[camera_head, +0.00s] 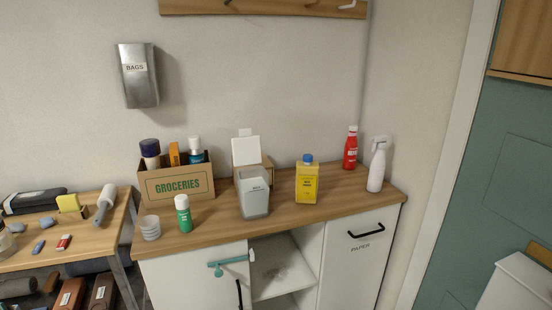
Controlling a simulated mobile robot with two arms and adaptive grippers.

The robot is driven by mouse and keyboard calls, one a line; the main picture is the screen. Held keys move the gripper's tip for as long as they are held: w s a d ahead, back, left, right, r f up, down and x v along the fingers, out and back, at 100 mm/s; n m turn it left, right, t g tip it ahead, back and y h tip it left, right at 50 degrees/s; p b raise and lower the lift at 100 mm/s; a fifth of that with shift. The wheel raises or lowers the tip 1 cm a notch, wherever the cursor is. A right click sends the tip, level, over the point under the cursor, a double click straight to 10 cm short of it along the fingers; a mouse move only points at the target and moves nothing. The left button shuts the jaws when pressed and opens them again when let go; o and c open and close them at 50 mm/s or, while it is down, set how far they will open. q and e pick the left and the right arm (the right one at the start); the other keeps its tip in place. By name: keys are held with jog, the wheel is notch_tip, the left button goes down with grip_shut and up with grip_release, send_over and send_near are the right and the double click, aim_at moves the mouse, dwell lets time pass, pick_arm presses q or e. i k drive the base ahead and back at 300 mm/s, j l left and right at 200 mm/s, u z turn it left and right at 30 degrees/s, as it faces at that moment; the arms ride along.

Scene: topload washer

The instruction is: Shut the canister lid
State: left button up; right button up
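A pale grey canister (255,200) with a small printed label stands on the wooden counter (285,222), near its middle. Its white lid (246,150) is open and stands upright at the canister's back edge, with a small tab on top. A small brown box (268,165) sits right behind the canister and is partly hidden by it. Neither of my grippers is in view.
A yellow bottle (306,185) stands right of the canister. A green bottle (184,218), a grey ribbed cup (150,228) and a groceries box (176,184) stand to its left. A red bottle (351,150) and white spray bottle (377,168) stand further right. The counter's front is mostly clear.

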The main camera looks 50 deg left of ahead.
aim_at(246, 150)
jog(key=l+u, duration=0.1)
jog(key=u, duration=1.6)
jog(key=k+j, duration=0.05)
